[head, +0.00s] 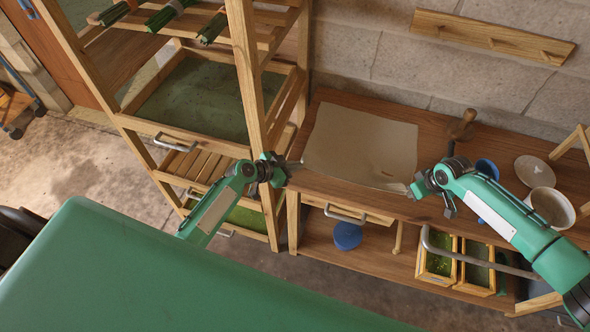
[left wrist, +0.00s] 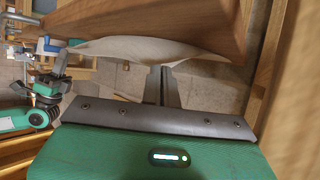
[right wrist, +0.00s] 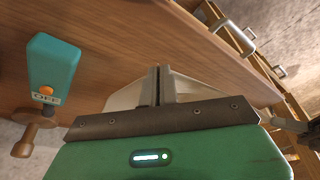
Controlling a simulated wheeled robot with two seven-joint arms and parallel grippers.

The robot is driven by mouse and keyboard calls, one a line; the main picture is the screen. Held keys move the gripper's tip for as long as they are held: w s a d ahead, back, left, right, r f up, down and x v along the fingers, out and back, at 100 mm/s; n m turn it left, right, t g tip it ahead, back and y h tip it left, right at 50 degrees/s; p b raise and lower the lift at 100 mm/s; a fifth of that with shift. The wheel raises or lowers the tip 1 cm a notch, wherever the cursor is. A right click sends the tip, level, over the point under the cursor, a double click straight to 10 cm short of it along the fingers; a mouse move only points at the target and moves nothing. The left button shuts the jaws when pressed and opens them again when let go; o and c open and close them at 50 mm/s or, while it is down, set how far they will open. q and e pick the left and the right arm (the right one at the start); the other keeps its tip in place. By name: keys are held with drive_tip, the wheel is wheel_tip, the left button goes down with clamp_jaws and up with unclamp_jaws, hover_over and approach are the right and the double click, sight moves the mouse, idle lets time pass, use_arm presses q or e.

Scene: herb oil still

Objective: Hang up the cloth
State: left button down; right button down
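The cloth (head: 358,143) is a pale beige rectangle, spread out over the back of the wooden bench top. My left gripper (head: 285,167) is at its near left corner. In the left wrist view its fingers (left wrist: 162,84) look shut on the edge of the cloth (left wrist: 135,50), which bows up on both sides. My right gripper (head: 410,189) is at the near right corner. In the right wrist view its fingers (right wrist: 158,84) look shut on the cloth (right wrist: 205,90). The finger tips are partly hidden. A wooden peg rail (head: 490,37) is fixed to the block wall, above and right of the cloth.
A wooden rack (head: 250,85) with trays stands left of the bench (head: 440,150). A wooden-handled item (head: 462,127), a pale plate (head: 535,171) and a white bowl (head: 551,207) stand right of the cloth. A teal box (right wrist: 52,70) with an orange button shows in the right wrist view.

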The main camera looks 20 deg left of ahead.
use_arm(q)
drive_tip(key=shift+r, duration=0.1)
use_arm(e)
drive_tip(key=shift+r, duration=0.1)
